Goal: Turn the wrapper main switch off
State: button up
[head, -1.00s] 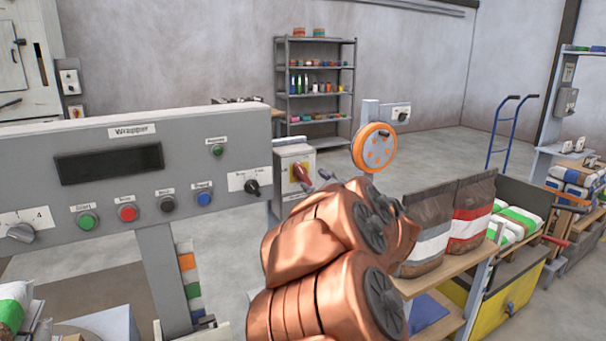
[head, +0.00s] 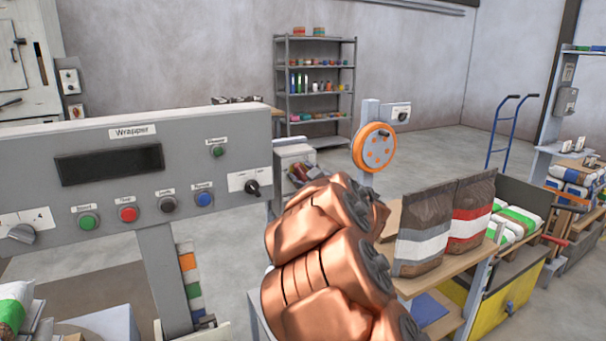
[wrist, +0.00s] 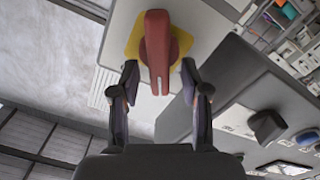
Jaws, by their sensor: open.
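The main switch is a red handle (wrist: 157,45) on a yellow plate (wrist: 133,45), on the face of a pale grey box. In the wrist view the handle runs up and down the picture. My gripper (wrist: 160,75) is open, with one finger on each side of the handle's near end. Small gaps seem to show beside the handle; I cannot tell whether either finger touches it. In the head view the switch box (head: 293,153) stands just right of the Wrapper panel (head: 100,200), and my gripper (head: 300,174) hides most of the handle.
The panel carries several buttons and a black selector knob (head: 252,188) close to the left of my gripper. An orange-rimmed disc (head: 374,147) stands on a post to the right. Filled bags (head: 420,236) stand on a bench at right. A shelf (head: 316,85) is behind.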

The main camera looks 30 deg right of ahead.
grip_shut()
jog(key=shift+f+n, duration=0.1)
jog(key=shift+n, duration=0.2)
dwell(0.3)
jog(key=n+b, duration=0.2)
jog(key=n, duration=0.1)
jog(key=n+b, duration=0.1)
jog(key=n, duration=0.1)
jog(key=shift+a+f+b, duration=0.25)
jog(key=shift+f+b, duration=0.1)
jog(key=shift+f, duration=0.05)
jog(key=n+b, duration=0.1)
jog(key=n, duration=0.1)
jog(key=n+b, duration=0.1)
jog(key=n, duration=0.1)
jog(key=n+b, duration=0.1)
jog(key=n, duration=0.1)
jog(key=shift+a+f, duration=0.1)
jog(key=shift+f, duration=0.15)
jog(key=shift+n, duration=0.3)
grip_release()
